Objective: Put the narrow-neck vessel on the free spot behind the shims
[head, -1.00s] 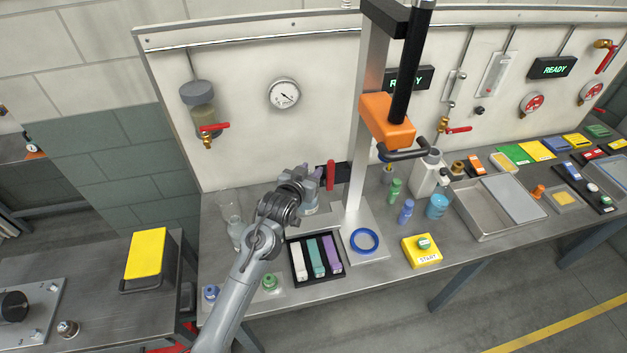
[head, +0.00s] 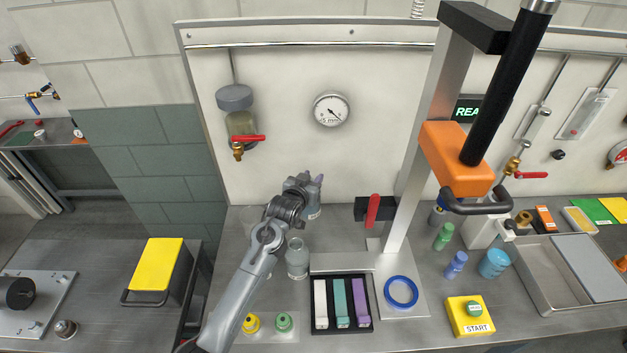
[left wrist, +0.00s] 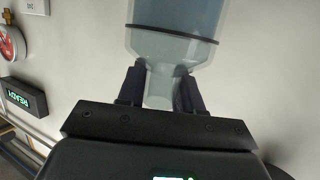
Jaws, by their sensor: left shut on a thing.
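The narrow-neck vessel is pale and translucent, with blue-grey contents and a dark ring at its shoulder (left wrist: 170,48). My left gripper (left wrist: 160,90) is shut on its neck in the left wrist view. In the head view my left gripper (head: 310,187) is at the back of the bench, near the wall panel. The vessel (head: 314,211) shows only partly there, below the fingers. The shims, one white, one teal (head: 341,303) and one purple, lie in a black tray (head: 344,329) to the front right of the gripper. Bare surface (head: 335,261) shows behind them. My right gripper is out of view.
A clear jar (head: 297,259) stands left of the bare surface, close to my arm. Another glass vessel (head: 250,218) is partly hidden behind the arm. The press column (head: 420,170) and a red-handled black block (head: 372,210) stand to the right.

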